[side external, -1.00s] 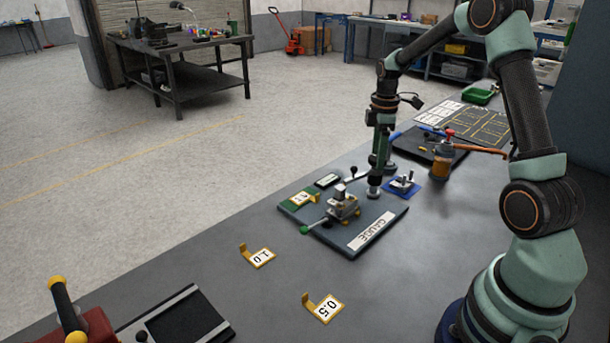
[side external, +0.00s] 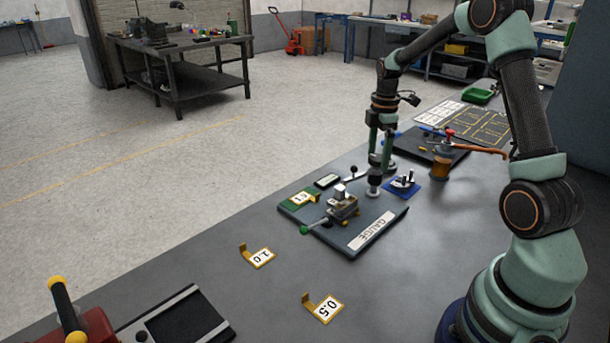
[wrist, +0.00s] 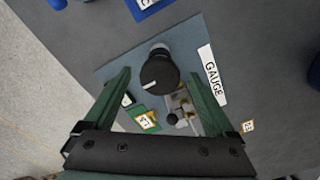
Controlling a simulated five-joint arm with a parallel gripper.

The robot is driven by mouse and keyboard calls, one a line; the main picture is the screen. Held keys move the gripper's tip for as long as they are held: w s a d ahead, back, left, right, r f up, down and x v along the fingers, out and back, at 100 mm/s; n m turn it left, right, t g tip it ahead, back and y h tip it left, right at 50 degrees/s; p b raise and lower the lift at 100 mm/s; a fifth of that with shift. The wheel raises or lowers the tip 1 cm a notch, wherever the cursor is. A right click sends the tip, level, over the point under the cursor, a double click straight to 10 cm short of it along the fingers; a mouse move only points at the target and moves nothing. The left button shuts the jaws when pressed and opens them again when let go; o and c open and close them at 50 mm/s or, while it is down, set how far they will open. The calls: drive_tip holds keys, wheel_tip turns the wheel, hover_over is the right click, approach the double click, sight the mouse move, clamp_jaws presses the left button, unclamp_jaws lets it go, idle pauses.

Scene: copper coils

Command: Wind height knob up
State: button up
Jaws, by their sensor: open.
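The height knob is a round black cap with a white line, seen from above in the wrist view (wrist: 159,75). It tops a post on the blue-grey GAUGE plate (side external: 388,212); in the side view the dark knob (side external: 374,170) is partly covered by a finger. My gripper (wrist: 160,76) is open, pointing down, with one green finger on each side of the knob. Gaps show between fingers and knob in the wrist view; contact cannot be told from the side. The gauge's metal block (side external: 343,206) with its green-tipped lever stands beside the post.
A blue pad with metal parts (side external: 402,187) lies right of the post. Yellow tags 1.0 (side external: 259,258) and 0.5 (side external: 324,309) lie in front. The bench between them is clear.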

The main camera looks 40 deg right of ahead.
drive_tip(key=shift+r, duration=3.5)
drive_tip(key=s+a+r+m+t, duration=0.2)
drive_tip(key=s+a+m, duration=0.3)
drive_tip(key=a, duration=0.6)
drive_tip(key=s+a+r+m+t, duration=0.3)
drive_tip(key=s+a+m, duration=0.3)
drive_tip(key=a, duration=0.5)
drive_tip(key=shift+s+a+r+t, duration=0.25)
drive_tip(key=shift+r+t, duration=0.05)
drive_tip(key=shift+r, duration=0.4)
